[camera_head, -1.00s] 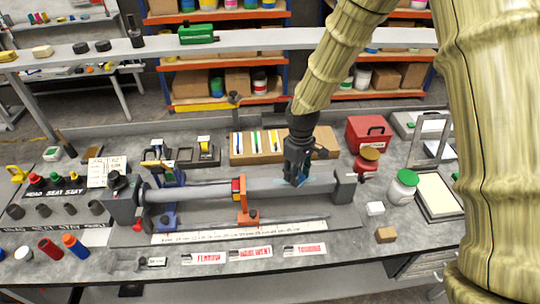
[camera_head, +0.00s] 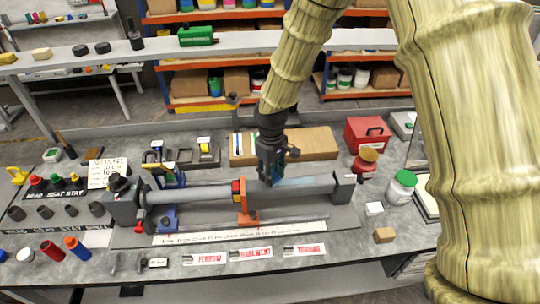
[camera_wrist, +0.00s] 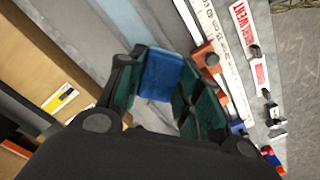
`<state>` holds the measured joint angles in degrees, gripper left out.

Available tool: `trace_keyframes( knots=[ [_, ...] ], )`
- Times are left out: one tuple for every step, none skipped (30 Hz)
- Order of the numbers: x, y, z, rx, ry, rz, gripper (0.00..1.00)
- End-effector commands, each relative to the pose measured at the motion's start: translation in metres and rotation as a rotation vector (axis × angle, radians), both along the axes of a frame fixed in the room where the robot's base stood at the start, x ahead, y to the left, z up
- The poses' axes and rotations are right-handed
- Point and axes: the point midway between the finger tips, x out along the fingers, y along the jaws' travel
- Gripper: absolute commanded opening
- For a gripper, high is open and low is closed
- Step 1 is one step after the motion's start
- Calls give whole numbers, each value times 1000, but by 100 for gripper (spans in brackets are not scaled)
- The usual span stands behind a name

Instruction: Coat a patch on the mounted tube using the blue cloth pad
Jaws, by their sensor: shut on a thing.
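The mounted tube (camera_head: 205,193) is grey and lies level across the fixture, between a dark block at the left and another at the right. My gripper (camera_head: 270,180) points down at the tube, right of the orange clamp (camera_head: 246,208). In the wrist view my gripper (camera_wrist: 160,85) is shut on the blue cloth pad (camera_wrist: 159,76), which shows between the dark green fingers. The pad is at the tube's surface; the exact contact is hidden. A bluish patch (camera_head: 294,182) shows on the tube just right of my gripper.
A cardboard box (camera_head: 312,142) lies behind the tube. A red case (camera_head: 367,133) and a white jar with a green lid (camera_head: 402,186) stand to the right. A ruler strip (camera_head: 205,233) and red-lettered labels (camera_head: 250,254) lie in front. The orange clamp stands close left of my gripper.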

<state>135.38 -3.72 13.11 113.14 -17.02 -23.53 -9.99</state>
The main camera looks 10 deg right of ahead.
Motion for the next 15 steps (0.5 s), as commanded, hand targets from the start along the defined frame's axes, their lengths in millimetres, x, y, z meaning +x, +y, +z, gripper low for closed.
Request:
trace_keyframes(
  knots=[
    [1, 0, 9, 0, -2, 0, 12],
    [1, 0, 11, 1, -1, -1, 12],
    [1, 0, 15, 0, -1, -1, 12],
    [1, -1, 18, 0, -1, -1, 12],
    [1, -1, 20, 0, -2, -1, 12],
    [1, -1, 24, 0, -2, -1, 12],
    [1, -1, 27, 0, -2, -2, 12],
    [1, -1, 29, 0, -2, -2, 12],
    [1, -1, 33, 0, -2, -2, 12],
    [1, -1, 36, 0, -2, -2, 12],
    [1, -1, 38, 0, -2, -2, 12],
    [1, -2, 42, 0, -2, -2, 12],
    [1, -2, 42, 1, -3, -3, 12],
    [1, -2, 44, 1, -4, -3, 12],
    [1, -2, 48, 0, -4, -3, 12]
  ],
)
